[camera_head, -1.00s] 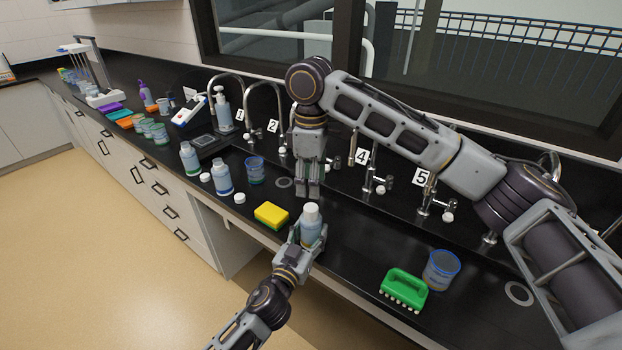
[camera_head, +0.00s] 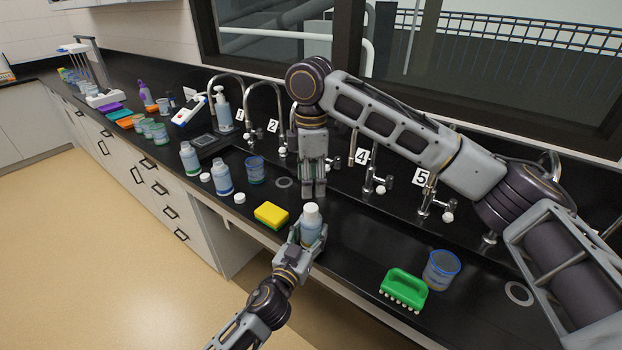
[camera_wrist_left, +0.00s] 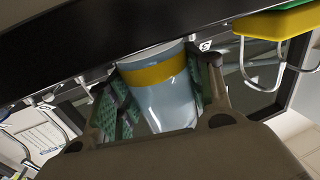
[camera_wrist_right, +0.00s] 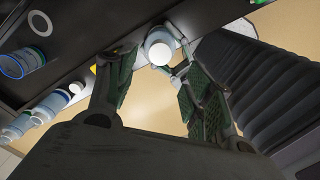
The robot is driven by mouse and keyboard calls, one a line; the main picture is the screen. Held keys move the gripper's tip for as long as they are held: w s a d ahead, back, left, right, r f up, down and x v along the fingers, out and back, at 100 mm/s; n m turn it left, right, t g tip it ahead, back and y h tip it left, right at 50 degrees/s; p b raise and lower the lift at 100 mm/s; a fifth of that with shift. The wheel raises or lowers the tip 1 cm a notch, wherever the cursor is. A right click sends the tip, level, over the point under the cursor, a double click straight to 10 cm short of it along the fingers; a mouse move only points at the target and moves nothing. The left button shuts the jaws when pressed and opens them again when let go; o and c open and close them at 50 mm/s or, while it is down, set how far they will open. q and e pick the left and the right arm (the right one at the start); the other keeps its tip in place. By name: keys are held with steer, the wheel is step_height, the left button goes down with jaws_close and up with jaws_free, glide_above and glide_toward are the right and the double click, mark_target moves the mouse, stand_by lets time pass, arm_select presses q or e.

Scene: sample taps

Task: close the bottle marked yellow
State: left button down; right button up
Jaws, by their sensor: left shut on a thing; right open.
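A pale translucent bottle (camera_head: 310,230) with a yellow band (camera_wrist_left: 158,70) stands upright in my left gripper (camera_head: 307,243), which is shut around its body at the counter's front edge. A white cap (camera_head: 311,210) sits on top of it; I cannot tell how tight it is. It also shows as a white disc in the right wrist view (camera_wrist_right: 160,53). My right gripper (camera_head: 314,194) points down, open and empty, behind and slightly above the bottle, apart from it.
A yellow sponge (camera_head: 271,215) lies left of the held bottle. Two bottles (camera_head: 190,159) (camera_head: 222,178), loose white caps (camera_head: 239,198) and a beaker (camera_head: 255,170) stand farther left. A green brush (camera_head: 404,289) and a blue-rimmed beaker (camera_head: 441,270) are at right. Numbered taps line the back.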

mark_target(311, 207)
steer(key=shift+f, duration=0.2)
steer(key=shift+f, duration=3.8)
steer(key=shift+c, duration=0.4)
steer(key=c, duration=1)
steer(key=shift+m, duration=0.3)
steer(key=m, duration=0.4)
steer(key=o, duration=1.2)
